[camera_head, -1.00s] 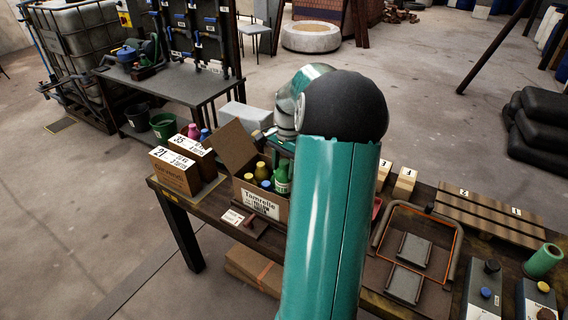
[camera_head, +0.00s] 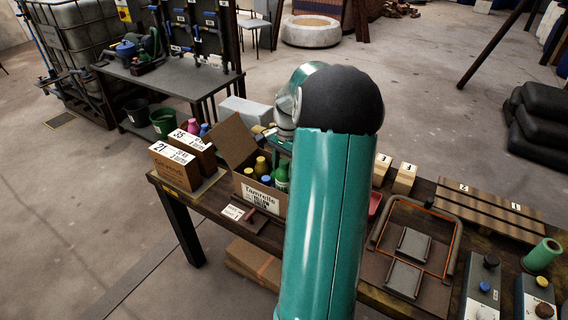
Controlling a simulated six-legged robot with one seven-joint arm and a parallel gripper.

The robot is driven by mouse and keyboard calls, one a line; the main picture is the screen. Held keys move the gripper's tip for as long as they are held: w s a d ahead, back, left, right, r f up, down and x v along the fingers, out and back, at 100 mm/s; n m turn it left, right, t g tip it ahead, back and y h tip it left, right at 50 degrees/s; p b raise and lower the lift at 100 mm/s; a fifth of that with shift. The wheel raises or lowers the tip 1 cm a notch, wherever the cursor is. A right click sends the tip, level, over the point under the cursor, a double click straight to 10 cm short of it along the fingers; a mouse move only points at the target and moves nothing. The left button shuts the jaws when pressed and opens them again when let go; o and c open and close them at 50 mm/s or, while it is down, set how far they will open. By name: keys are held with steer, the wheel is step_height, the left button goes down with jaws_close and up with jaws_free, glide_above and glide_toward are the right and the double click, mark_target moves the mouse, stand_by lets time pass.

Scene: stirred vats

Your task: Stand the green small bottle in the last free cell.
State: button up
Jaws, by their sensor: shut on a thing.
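The green small bottle (camera_head: 281,179) is at the right end of an open cardboard box (camera_head: 262,201) on the bench. Yellow bottles (camera_head: 261,167) and a blue-topped one (camera_head: 266,181) stand in the same box. My gripper (camera_head: 283,156) is above the green bottle, mostly hidden behind my teal arm, and is shut on the bottle's top. The bottle looks about upright and its upper part stands above the box's front wall. Its base and the cell floors are hidden by that wall, so I cannot tell whether it touches the bottom.
The raised box flap (camera_head: 236,142) stands at the left. A framed fixture (camera_head: 412,245) and wooden blocks (camera_head: 404,178) are to the right.

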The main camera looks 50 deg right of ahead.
steer(key=shift+f, duration=0.15)
steer(key=shift+f, duration=0.7)
stand_by(0.3)
steer(key=o, duration=1.6)
steer(key=shift+r, duration=5.05)
